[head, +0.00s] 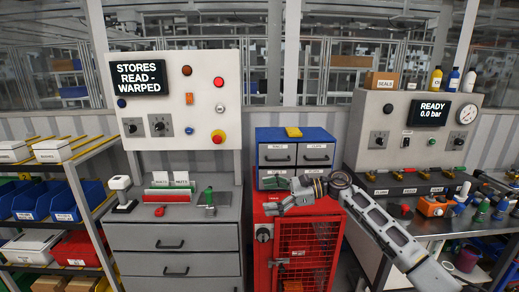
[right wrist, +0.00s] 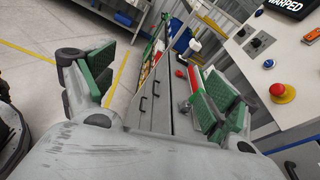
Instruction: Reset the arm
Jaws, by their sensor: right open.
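My right arm (head: 395,232) comes in from the lower right of the head view and reaches left across the front of the red cabinet. My right gripper (head: 280,203) is at its end, above the red cabinet's top and in front of the blue drawer box. In the right wrist view the right gripper (right wrist: 155,85) has its two green-padded fingers wide apart, with nothing between them. The grey drawer unit lies beyond the fingers. My left gripper is in neither view.
The red cabinet (head: 305,245) with a mesh door stands below the right gripper. The blue drawer box (head: 297,135) stands behind it. The grey drawer unit (head: 170,238) is to the left, under a panel (head: 205,80) reading "STORES READ - WARPED". A steel bench (head: 455,222) with fittings is at right.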

